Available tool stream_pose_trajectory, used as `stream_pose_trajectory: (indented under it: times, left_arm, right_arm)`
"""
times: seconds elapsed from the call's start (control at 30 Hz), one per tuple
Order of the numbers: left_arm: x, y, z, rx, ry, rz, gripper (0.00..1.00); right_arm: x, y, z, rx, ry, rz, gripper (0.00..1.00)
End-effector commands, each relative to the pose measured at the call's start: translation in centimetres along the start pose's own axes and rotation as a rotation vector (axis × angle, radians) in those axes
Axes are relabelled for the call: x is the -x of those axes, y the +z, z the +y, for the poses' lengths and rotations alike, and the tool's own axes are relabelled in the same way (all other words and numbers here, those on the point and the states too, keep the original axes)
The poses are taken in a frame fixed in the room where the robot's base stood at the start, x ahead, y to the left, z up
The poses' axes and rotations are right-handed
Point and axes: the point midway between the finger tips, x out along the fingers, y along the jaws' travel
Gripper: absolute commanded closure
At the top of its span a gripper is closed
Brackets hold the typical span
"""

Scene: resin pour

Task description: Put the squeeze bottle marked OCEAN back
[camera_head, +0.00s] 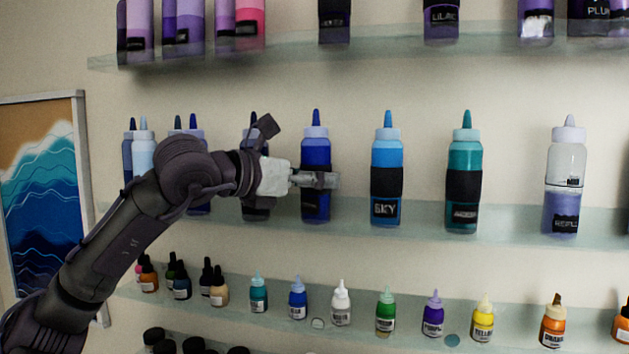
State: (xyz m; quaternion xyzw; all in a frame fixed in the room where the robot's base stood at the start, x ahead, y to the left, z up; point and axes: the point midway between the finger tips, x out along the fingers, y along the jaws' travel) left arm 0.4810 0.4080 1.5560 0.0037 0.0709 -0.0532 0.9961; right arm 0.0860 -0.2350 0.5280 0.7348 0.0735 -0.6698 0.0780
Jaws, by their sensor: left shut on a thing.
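A dark blue squeeze bottle (316,152) with a pale collar and blue nozzle is upright at the middle glass shelf (345,219). Its base looks level with those of its neighbours; I cannot tell whether it bears on the glass. Its label is too dark to read, so I cannot confirm OCEAN. My left gripper (325,180) comes in from the left and is shut on this bottle around its dark middle band. The gripper hides part of the band. My right gripper is not in view.
Right of it stand a SKY bottle (387,155), a teal bottle (465,160) and a half-clear bottle (566,165). A dark bottle (256,207) is partly behind my left gripper. Small dropper bottles line the lower shelf (410,337). Purple bottles stand on the upper shelf (390,43).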

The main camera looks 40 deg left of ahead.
Motion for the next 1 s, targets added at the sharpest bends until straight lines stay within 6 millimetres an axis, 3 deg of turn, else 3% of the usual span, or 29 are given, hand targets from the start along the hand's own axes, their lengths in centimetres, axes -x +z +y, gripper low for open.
stream_pose_trajectory:
  times: [0.07, 0.1, 0.23, 0.67, 1.0]
  left_arm:
    - [-0.1, -0.4, 0.0, 0.000, 0.000, -0.001, 0.81]
    - [-0.1, -0.4, 0.0, 0.000, 0.000, 0.000, 0.45]
    - [-0.1, -0.3, 0.0, 0.000, 0.000, 0.001, 0.23]
    - [0.3, 0.1, 0.0, 0.000, 0.002, -0.001, 0.23]
    - [7.1, -0.3, 0.1, -0.001, 0.005, -0.004, 0.23]
  right_arm:
    - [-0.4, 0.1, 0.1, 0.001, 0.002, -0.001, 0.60]
    - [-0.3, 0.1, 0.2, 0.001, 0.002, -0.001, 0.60]
    - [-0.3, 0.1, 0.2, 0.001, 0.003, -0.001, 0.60]
    - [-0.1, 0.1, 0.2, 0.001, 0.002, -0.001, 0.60]
    - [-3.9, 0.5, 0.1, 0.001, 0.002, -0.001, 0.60]
